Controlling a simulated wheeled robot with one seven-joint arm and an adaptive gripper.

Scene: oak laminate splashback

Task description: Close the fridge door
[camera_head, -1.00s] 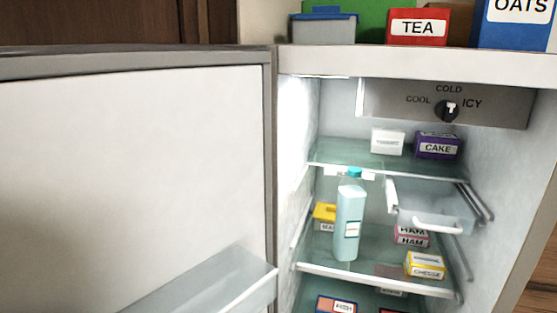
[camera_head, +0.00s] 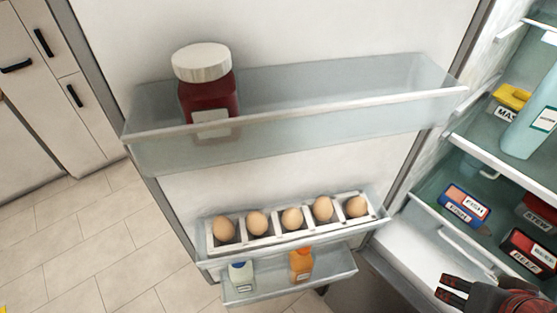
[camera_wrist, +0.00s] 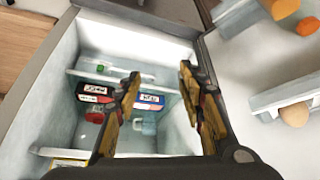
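The fridge door (camera_head: 300,30) stands wide open, its inner face toward me in the head view. It carries a clear upper shelf (camera_head: 340,105) with a red jar (camera_head: 208,97), an egg rack (camera_head: 290,230) and a lower bin (camera_head: 335,278). The lit fridge interior (camera_head: 410,250) is to its right. My gripper (camera_head: 450,287) is at the lower right, in front of the fridge's lower part. In the wrist view my gripper (camera_wrist: 160,78) is open and empty, pointing toward the interior, with the door (camera_wrist: 235,55) to its right. No contact with the door shows.
Inside are a blue-red box (camera_head: 465,205), a dark box (camera_head: 528,250) and a pale blue bottle (camera_head: 530,125). The bin holds two small bottles. Tiled floor (camera_head: 110,250) is clear left of the door, with pale cabinets (camera_head: 60,90) behind.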

